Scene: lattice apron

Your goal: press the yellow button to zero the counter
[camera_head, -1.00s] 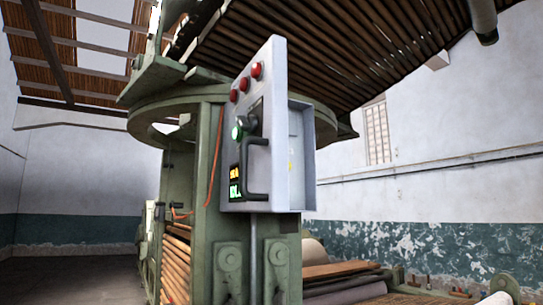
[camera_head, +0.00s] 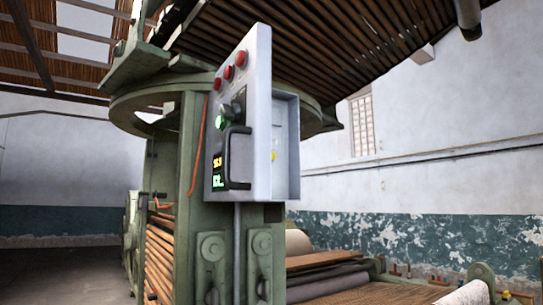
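The grey control box (camera_head: 268,120) is mounted on the green machine (camera_head: 193,215) near the middle of the head view. Its left-facing panel has red lamps (camera_head: 229,73), a green-lit button or lamp (camera_head: 221,121), a black handle (camera_head: 236,158) and a small display (camera_head: 218,173) with orange and green digits, too small to read surely. A small yellow spot (camera_head: 274,156) shows on the box's right-hand face; I cannot tell for sure that it is the yellow button. Neither of my grippers is in the view.
The machine's rollers (camera_head: 328,285) and wooden boards (camera_head: 317,258) extend to the lower right. A slatted wooden apron (camera_head: 300,45) slopes overhead. Bare floor (camera_head: 65,275) lies at the lower left, with white and teal walls behind.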

